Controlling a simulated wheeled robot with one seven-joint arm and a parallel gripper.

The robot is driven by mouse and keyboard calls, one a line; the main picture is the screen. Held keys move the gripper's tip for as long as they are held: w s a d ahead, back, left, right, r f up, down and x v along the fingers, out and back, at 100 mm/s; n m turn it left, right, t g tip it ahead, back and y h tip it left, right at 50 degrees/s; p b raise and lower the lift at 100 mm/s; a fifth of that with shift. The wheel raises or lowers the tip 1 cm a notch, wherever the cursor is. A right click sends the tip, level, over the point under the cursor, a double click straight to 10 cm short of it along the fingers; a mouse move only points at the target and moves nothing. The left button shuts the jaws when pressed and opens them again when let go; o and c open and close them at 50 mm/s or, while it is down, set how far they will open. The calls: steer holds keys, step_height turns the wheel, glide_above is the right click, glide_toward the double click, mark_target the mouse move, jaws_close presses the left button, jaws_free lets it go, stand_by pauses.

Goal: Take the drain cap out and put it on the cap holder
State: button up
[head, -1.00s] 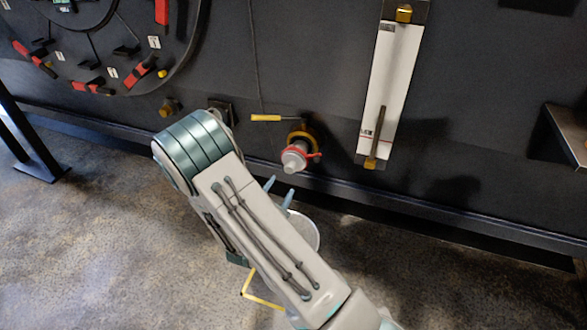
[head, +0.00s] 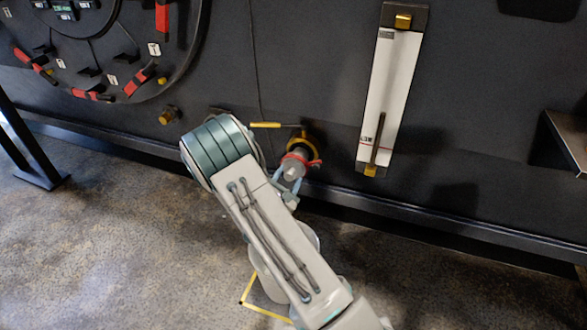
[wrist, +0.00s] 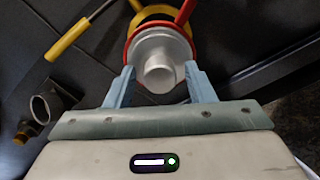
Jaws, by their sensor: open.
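The drain cap (head: 296,166) is a grey stepped disc with a knob, seated on a yellow and red fitting on the dark wall; it also shows in the wrist view (wrist: 160,60). My gripper (wrist: 160,78) is open, with one pale blue finger on each side of the cap's knob. In the head view my gripper (head: 286,181) is at the cap, partly behind my arm. Whether the fingers touch the cap, I cannot tell. A grey ring-shaped bracket (wrist: 48,104) at left in the wrist view may be the cap holder; my arm mostly hides that area in the head view.
A yellow-handled lever (head: 265,125) sticks out left of the fitting. A white gauge panel (head: 390,90) hangs to the right. A pale round container (head: 311,240) stands on the floor below, partly hidden by my arm. A ledge (head: 572,140) juts out at far right.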

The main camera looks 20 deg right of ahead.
steer(key=c, duration=0.9)
steer(key=shift+s+a, duration=0.35)
steer(key=shift+s, duration=0.05)
steer(key=shift+v, duration=3.35)
